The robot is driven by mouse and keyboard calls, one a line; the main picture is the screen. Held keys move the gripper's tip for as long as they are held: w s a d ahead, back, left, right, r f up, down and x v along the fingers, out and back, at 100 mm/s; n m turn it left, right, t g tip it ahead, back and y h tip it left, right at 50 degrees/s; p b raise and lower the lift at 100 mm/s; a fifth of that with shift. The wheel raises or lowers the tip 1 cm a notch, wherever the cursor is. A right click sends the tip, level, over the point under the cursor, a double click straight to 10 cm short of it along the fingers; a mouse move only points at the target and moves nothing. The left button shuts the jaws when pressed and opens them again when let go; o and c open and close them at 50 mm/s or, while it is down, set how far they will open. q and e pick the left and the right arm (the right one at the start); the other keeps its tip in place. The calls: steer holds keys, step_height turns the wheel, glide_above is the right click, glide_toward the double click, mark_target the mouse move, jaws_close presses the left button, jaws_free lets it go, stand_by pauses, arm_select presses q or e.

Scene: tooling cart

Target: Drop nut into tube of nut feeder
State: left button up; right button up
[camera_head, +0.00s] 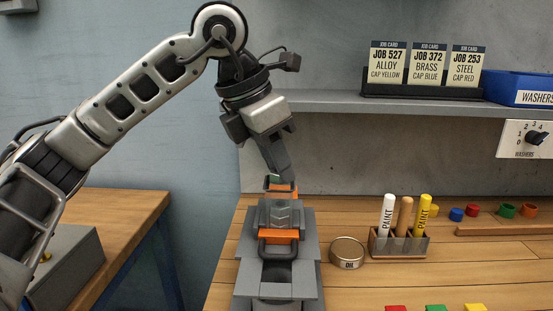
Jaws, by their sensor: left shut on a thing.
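My left gripper (281,173) points down over the back end of a grey stepped fixture (250,272) with orange parts (279,236) and dark loop handles. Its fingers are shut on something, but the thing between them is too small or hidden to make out. The fingertips are at or just above the fixture's rear loop; I cannot tell if they touch it. My right gripper is not in view.
A round tin marked OIL (347,252) stands right of the fixture. A holder (399,246) with paint markers is beside it. Small coloured caps (473,210) lie at the back right. A shelf (335,101) overhangs the wooden bench. A grey box (72,267) stands at the left.

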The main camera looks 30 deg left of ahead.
arm_select(q)
steer(key=shift+f, duration=0.4)
stand_by(0.5)
stand_by(0.6)
steer(key=o, duration=0.5)
steer(key=shift+o, duration=0.5)
steer(key=shift+o, duration=0.8)
steer(key=shift+o, duration=0.2)
steer(key=o, duration=0.5)
steer(key=shift+o, duration=1.2)
